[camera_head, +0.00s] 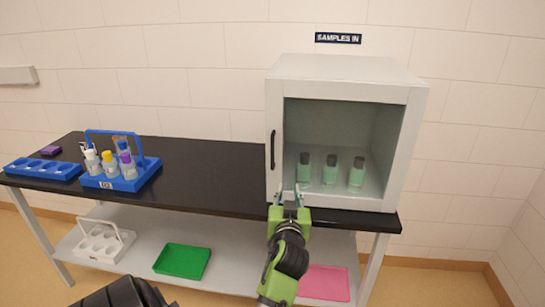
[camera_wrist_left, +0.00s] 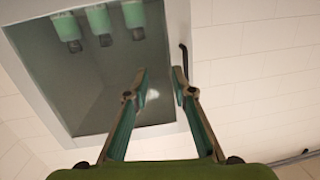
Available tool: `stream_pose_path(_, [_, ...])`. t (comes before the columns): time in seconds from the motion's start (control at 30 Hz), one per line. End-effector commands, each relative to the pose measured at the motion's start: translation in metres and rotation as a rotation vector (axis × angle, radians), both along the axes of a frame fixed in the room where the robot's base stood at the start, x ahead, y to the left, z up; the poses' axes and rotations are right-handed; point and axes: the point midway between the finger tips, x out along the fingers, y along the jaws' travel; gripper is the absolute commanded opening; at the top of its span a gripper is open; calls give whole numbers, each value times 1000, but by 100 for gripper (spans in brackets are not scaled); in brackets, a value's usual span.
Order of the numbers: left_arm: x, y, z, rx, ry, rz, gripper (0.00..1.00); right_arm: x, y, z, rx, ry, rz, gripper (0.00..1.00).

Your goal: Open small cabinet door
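The small white cabinet (camera_head: 345,68) stands on the right end of the black table. Its framed glass door (camera_head: 275,185) looks shut, with a dark vertical handle (camera_head: 272,150) on the left side. My left gripper (camera_head: 289,187) is open and empty in front of the door's lower left part, below and right of the handle. In the left wrist view, which looks upside down, the fingertips of my left gripper (camera_wrist_left: 159,71) are apart. The handle (camera_wrist_left: 184,55) shows beside the right fingertip, not between the fingers; contact cannot be told. My right gripper is not in view.
Green vials (camera_head: 330,170) stand inside the cabinet. A blue caddy (camera_head: 120,178) with bottles and a blue rack (camera_head: 42,170) are on the left of the table (camera_head: 215,180). The lower shelf holds a white caddy (camera_head: 103,243), green tray (camera_head: 182,261) and pink tray (camera_head: 325,283).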

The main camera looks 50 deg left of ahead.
Motion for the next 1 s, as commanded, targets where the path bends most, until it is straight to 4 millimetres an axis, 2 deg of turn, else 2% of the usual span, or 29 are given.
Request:
stream_pose_path(0.03, [-11,8,19,7,-43,35,24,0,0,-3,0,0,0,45])
stream_pose_path(0.1, [-23,17,38,15,-79,71,24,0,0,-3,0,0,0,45])
stream_pose_path(0.27, [-31,27,54,22,-110,103,24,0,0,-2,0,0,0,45])
stream_pose_path(0.37, [-24,35,55,25,-107,102,24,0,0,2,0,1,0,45])
stream_pose_path(0.8, [26,96,56,24,-107,100,24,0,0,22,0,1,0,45])
stream_pose_path(1.0, [43,118,54,24,-108,99,24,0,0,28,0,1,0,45])
